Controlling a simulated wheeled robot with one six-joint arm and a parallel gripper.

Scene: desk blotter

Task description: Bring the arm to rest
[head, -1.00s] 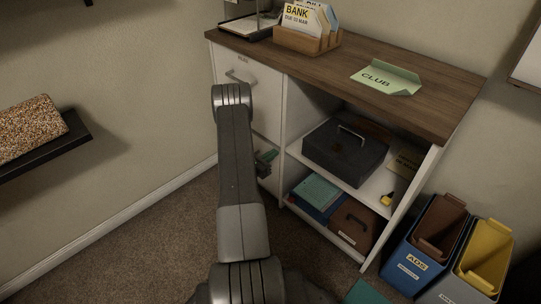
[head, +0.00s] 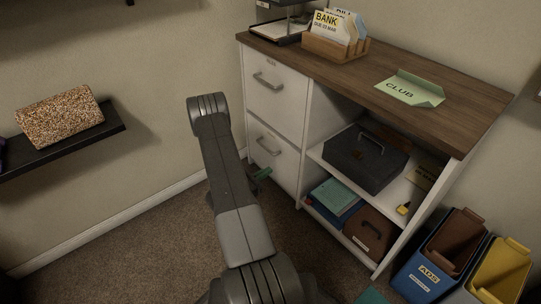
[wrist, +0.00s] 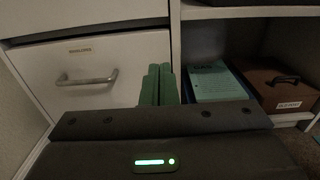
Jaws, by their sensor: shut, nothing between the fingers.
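My gripper shows in the wrist view as two green fingers (wrist: 158,84) pressed together with nothing between them. In the head view its green tip (head: 263,173) peeks out past my arm, low in front of the white desk cabinet (head: 276,107). My forearm hides the rest of the gripper there. Both drawers of the cabinet are closed. In the wrist view the fingers point at the lower drawer (wrist: 115,75), at its right side; I cannot tell the exact gap.
Right of the drawers, open shelves hold a black cash box (head: 366,158), teal papers (head: 334,194) and a brown case (head: 369,232). A blue bin (head: 425,272) and a yellow bin (head: 505,268) stand at the right. A black wall shelf (head: 72,143) is at the left. Carpet between is clear.

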